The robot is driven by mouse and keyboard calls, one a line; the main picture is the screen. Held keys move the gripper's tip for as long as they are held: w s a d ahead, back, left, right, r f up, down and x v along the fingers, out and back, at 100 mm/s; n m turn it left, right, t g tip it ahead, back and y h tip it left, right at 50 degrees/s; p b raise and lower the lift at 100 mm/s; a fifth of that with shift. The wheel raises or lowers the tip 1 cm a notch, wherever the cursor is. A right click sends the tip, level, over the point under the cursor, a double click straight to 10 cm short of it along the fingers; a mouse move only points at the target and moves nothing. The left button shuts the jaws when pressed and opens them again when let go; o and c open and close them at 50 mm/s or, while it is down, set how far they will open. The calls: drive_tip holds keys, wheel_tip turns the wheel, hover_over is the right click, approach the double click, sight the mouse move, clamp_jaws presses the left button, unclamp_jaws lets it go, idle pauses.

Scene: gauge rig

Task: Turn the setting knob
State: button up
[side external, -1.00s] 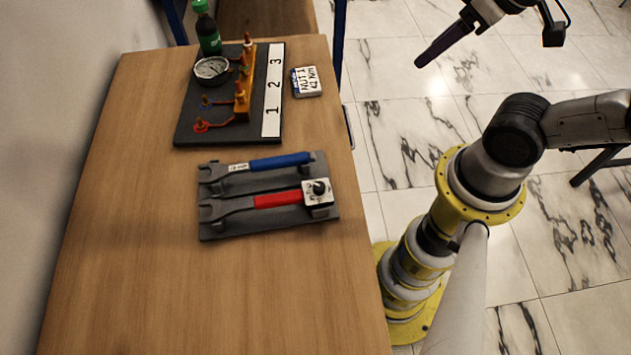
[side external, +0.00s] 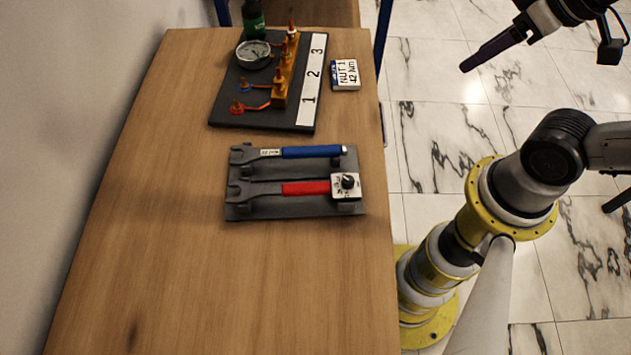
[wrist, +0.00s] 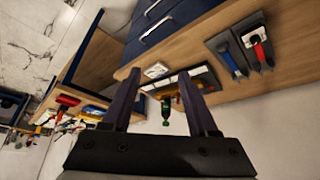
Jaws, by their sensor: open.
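The setting knob (side external: 348,182) is a small dark knob on a white square block at the right end of the red-handled wrench (side external: 305,188). This wrench lies on a dark grey holder (side external: 290,208), beside a blue-handled wrench (side external: 311,152). My gripper (side external: 468,67) is over the floor, right of the table and well away from the knob. In the wrist view my gripper's two fingers (wrist: 157,76) stand apart with nothing between them.
A dark board with a gauge (side external: 254,53), an orange fitting (side external: 281,86) and a numbered strip (side external: 311,85) lies behind the wrenches. A white card (side external: 345,74) reading "NUT 1 42 Nm" is at the table's right edge. A green bottle (side external: 253,20) stands behind. The front table (side external: 220,290) is clear.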

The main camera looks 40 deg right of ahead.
drive_tip(key=shift+c, duration=0.2)
idle(0.3)
wheel_tip(320, 180, up, 2)
drive_tip(key=w+a+m, duration=0.1)
drive_tip(key=w+m, duration=0.1)
drive_tip(key=m, duration=0.5)
drive_tip(key=g, duration=0.5)
hover_over(349, 180)
wheel_tip(349, 180, down, 4)
wheel_tip(349, 180, down, 13)
drive_tip(key=shift+f, duration=0.1)
